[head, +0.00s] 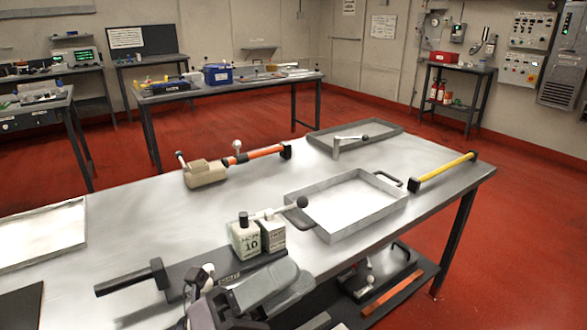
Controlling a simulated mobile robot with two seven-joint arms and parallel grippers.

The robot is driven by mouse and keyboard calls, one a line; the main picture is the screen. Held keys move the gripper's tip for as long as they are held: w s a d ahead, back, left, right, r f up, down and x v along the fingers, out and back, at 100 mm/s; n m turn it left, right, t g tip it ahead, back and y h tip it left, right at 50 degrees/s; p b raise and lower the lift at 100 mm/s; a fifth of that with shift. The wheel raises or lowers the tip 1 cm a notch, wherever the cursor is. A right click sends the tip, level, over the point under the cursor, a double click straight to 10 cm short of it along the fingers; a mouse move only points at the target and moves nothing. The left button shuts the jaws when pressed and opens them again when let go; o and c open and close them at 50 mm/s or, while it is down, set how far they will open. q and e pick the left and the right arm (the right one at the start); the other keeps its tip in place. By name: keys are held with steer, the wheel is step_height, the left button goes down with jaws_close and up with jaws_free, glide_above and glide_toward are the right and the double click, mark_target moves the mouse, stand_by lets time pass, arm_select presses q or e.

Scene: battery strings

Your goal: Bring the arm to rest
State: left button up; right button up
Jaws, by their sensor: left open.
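My left arm comes in at the bottom of the head view, and its grey left gripper (268,287) is low in the picture, at the near side of the metal table (130,212). The gripper is open. I see nothing held in it, though its fingertips are hard to make out. Just beyond it stand two small pale block-like units (245,240) with dark tops, one marked 10. A dark bar-like tool (128,281) lies to its left. My right gripper is not in view.
A shallow metal tray (348,205) with black handles is right of centre. A darker tray (322,142) lies behind it. An orange-handled tool (255,155), a beige block (207,177) and a yellow bar (443,171) lie around. The left-middle tabletop is clear.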

arm_select(q)
steer(key=w+a+f+n+t+y+p, duration=0.1)
steer(key=w+a+f+n+t+y, duration=0.1)
steer(key=a+f+n+t+y, duration=0.65)
steer(key=w+a+f+n+t+y, duration=0.15)
steer(key=f+n+y, duration=0.35)
steer(key=n, duration=0.9)
steer(key=s+a+f+n+g+y, duration=0.3)
steer(key=s+a+f+n, duration=0.1)
steer(key=f, duration=0.5)
steer(key=s+a+f+n+g+y+p, duration=0.1)
steer(key=s+a+f+n+g+y, duration=0.3)
steer(key=s+f+n, duration=0.3)
step_height(320, 180, down, 3)
steer(key=shift+s+a+f+p, duration=0.1)
steer(key=shift+s+a+p, duration=0.25)
steer(key=shift+a, duration=0.25)
